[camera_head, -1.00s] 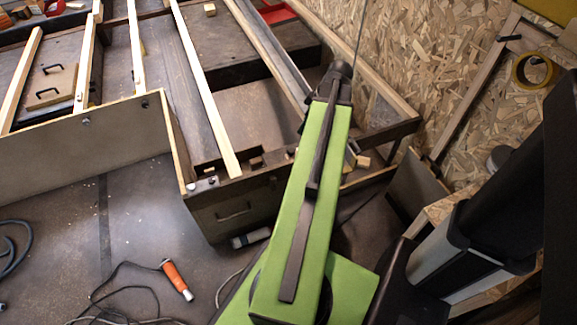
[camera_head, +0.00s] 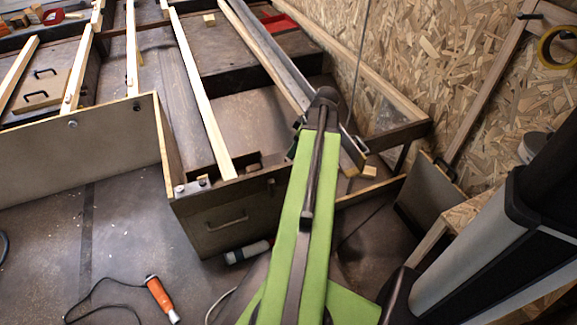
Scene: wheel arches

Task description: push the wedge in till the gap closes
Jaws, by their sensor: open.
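My green arm reaches forward over the right end of a dark wooden frame. My gripper (camera_head: 325,150) is mostly hidden behind the arm's far end. Its jaws seem to show as dark parts on either side of the arm, spread apart. A small pale wood block (camera_head: 370,172) lies just right of the right-hand part, on or by the frame's edge; it may be the wedge, but its shape is too small to tell. I cannot make out the gap, and the arm covers the frame's corner. I see no contact between gripper and block.
A dark box end with a handle (camera_head: 226,222) stands left of my arm. A grey and dark cylinder (camera_head: 248,252) lies on the floor below it. An orange-handled tool (camera_head: 161,298) with a cable lies further left. A chipboard wall (camera_head: 440,70) closes off the right.

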